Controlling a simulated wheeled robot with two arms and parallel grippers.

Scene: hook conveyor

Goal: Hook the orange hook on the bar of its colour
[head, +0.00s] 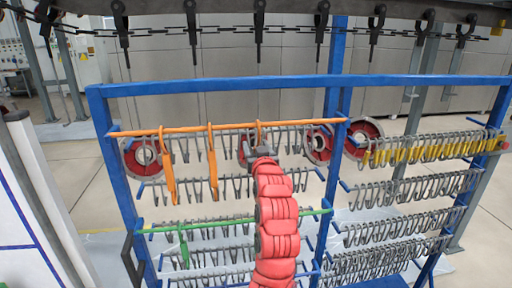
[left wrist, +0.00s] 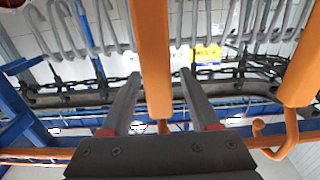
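The orange bar (head: 188,128) runs along the top left of the blue rack. Two orange hooks, the far left one (head: 167,165) and the second one (head: 212,160), hang from it. A third orange hook (head: 258,128) shows its curl over the bar, its lower part hidden by my left gripper (head: 252,150). In the left wrist view, an orange hook (left wrist: 152,50) lies between the fingers of my left gripper (left wrist: 160,78). A gap shows beside the right finger, so it looks open around the hook. A neighbouring orange hook (left wrist: 298,55) is to the right. My right gripper is not in view.
Grey hooks fill the lower rows, with a green bar (head: 310,213) below and a yellow row (head: 425,148) at right. Red-rimmed wheels (head: 364,137) are behind the rack. An overhead conveyor carries dark hangers (head: 259,42) above. The blue frame (head: 220,84) edges the rack.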

